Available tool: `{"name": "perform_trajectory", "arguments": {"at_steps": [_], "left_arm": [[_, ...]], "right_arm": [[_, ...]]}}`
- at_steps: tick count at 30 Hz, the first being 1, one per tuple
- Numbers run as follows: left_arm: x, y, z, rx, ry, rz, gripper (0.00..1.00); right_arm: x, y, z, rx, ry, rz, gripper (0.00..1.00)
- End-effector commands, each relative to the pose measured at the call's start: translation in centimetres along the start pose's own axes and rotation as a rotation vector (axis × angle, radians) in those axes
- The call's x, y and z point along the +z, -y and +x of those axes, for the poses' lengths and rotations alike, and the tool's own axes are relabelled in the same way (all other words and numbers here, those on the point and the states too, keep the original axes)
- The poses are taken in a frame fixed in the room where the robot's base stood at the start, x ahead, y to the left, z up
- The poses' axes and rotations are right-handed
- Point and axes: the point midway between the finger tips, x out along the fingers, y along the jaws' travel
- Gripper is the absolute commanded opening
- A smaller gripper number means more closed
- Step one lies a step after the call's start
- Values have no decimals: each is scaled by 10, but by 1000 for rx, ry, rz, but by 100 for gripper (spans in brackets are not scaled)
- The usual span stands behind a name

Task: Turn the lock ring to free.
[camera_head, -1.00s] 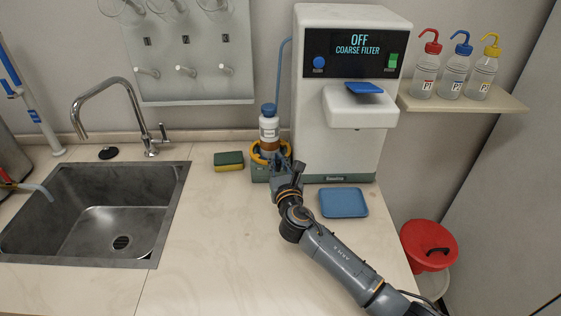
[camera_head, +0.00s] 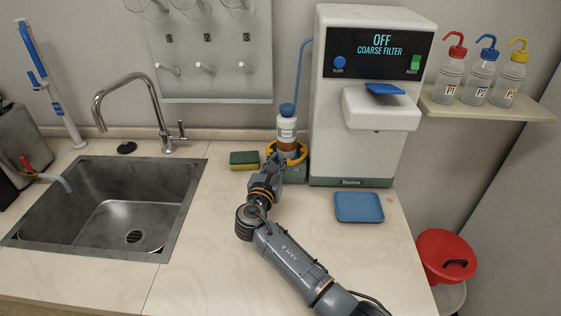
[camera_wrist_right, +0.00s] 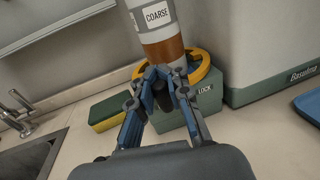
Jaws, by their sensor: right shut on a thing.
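The yellow lock ring (camera_head: 303,153) sits on a small green base (camera_head: 295,173) beside the white machine. A white and brown bottle (camera_head: 287,127) with a blue cap stands upright in the ring. In the right wrist view the bottle (camera_wrist_right: 155,25) is labelled COARSE, the ring (camera_wrist_right: 200,62) curves behind it, and the base (camera_wrist_right: 205,102) bears the word LOCK. My right gripper (camera_head: 276,160) is at the front left of the ring. In the wrist view its fingers (camera_wrist_right: 163,85) are shut around a dark part at the ring's front, and hide some of it. My left gripper is out of view.
The white machine (camera_head: 335,120) reads OFF, COARSE FILTER. A green and yellow sponge (camera_head: 244,160) lies left of the base. A blue tray (camera_head: 358,207) lies front right, and a sink (camera_head: 110,215) is at the left.

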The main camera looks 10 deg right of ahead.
Motion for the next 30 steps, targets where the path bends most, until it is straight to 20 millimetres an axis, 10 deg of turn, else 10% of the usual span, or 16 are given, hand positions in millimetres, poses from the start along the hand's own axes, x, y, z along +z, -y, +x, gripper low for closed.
{"name": "perform_trajectory", "arguments": {"at_steps": [14, 16, 30], "left_arm": [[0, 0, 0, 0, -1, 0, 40], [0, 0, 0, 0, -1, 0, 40], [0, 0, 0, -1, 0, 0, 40]], "right_arm": [[-8, -8, -5, 17, -14, 1, 0], [-8, -7, -5, 16, -14, 0, 25], [-3, -5, -17, 10, -6, 1, 25]]}}
